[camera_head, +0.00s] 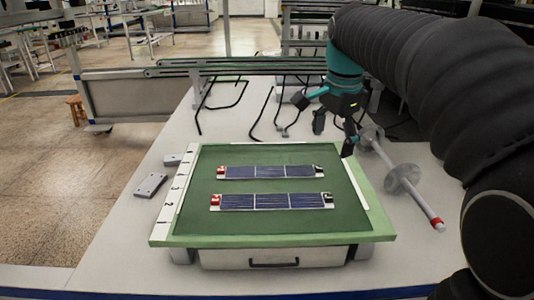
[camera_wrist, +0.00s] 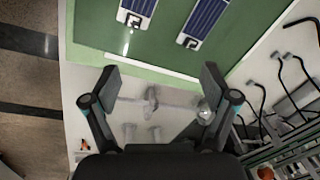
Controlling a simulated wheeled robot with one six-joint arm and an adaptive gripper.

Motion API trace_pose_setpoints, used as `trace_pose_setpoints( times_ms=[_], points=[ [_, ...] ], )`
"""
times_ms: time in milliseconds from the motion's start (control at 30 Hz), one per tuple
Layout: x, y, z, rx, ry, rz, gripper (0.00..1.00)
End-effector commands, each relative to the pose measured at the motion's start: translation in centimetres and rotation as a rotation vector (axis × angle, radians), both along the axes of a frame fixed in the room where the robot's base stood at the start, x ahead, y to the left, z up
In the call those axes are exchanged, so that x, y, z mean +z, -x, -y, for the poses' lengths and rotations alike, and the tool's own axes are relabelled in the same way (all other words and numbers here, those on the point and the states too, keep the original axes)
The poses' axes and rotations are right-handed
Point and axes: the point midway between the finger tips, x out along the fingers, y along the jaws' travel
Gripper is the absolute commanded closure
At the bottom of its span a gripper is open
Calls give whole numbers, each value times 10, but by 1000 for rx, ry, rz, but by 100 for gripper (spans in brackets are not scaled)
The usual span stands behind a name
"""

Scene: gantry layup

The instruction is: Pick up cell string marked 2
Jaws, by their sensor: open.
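Two blue cell strings with white end tabs lie flat on a green board (camera_head: 270,228). The far string (camera_head: 270,172) and the near string (camera_head: 270,201) each have a red mark at the left end and a dark mark at the right. I cannot read which is marked 2. In the wrist view, their ends show at the top, the near string (camera_wrist: 138,10) left and the far string (camera_wrist: 205,18) right. My gripper (camera_head: 334,132) is open and empty, above and beyond the board's back right corner. It also shows in the wrist view (camera_wrist: 160,84), apart from both strings.
A white numbered strip (camera_head: 174,200) runs along the board's left edge. A grey rod with a disc (camera_head: 403,178) and red tip lies right of the board. Black cables (camera_head: 265,115) lie behind. A small grey block (camera_head: 150,185) sits on the white table (camera_head: 120,240) at left.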

Motion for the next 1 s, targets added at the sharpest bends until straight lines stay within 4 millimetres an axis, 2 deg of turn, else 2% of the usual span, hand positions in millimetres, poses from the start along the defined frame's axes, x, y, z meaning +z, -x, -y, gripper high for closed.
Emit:
trace_pose_setpoints(
  times_ms=[33, 100, 200, 333, 567, 800, 1000],
  points=[
    [5, -19, -1, -67, -8, -25, 15],
    [8, -38, -3, -166, -19, -56, 15],
    [11, -60, -4, -286, -27, -92, 15],
    [11, -79, -5, -397, -31, -125, 15],
    [2, -89, -6, -466, -31, -145, 15],
    [-42, -88, -6, -465, -31, -145, 15],
    [-69, -89, -6, -465, -31, -143, 15]
  ],
)
